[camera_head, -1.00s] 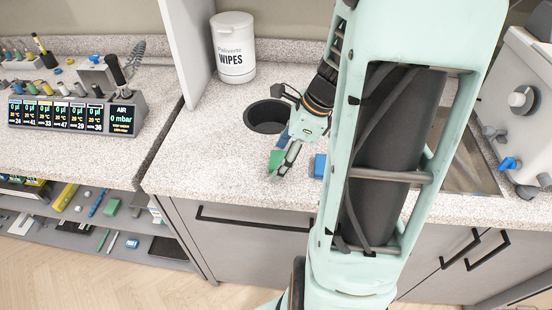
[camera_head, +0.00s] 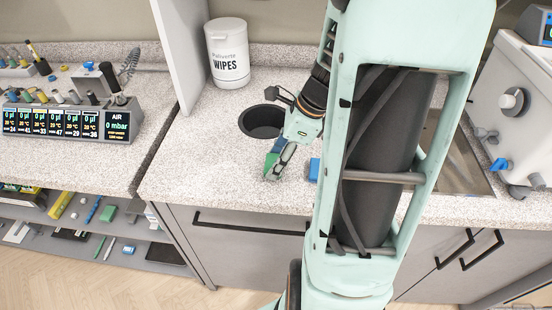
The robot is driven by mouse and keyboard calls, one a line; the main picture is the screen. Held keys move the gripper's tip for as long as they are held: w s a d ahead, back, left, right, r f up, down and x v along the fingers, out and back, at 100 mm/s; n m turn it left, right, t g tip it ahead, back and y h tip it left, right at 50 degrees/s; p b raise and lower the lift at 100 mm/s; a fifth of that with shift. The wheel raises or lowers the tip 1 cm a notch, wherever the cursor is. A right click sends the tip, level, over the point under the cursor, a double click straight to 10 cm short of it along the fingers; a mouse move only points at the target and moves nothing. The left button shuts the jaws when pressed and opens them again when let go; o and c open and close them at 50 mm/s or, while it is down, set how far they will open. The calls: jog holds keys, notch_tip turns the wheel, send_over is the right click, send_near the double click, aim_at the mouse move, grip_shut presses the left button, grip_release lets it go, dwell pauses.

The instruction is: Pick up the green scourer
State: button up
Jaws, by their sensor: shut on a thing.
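The green scourer (camera_head: 270,163) is a small green block at the front part of the speckled counter. My gripper (camera_head: 272,174) reaches down to it from the upper right, its fingers shut on it. The scourer's right side is partly hidden by the fingers. I cannot tell whether the scourer touches the counter or is slightly above it.
A blue block (camera_head: 314,169) lies on the counter just right of my gripper, partly behind my arm. A round dark hole (camera_head: 262,122) is behind the gripper. A white wipes tub (camera_head: 228,55) stands at the back. The counter to the left is clear.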

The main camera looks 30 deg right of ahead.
jog(key=shift+r+p, duration=0.4)
jog(key=shift+r, duration=0.25)
jog(key=s+d+r+p, duration=0.2)
jog(key=s+r+p, duration=0.9)
jog(key=s, duration=0.2)
jog(key=shift+s+d, duration=0.3)
jog(key=shift+s, duration=0.1)
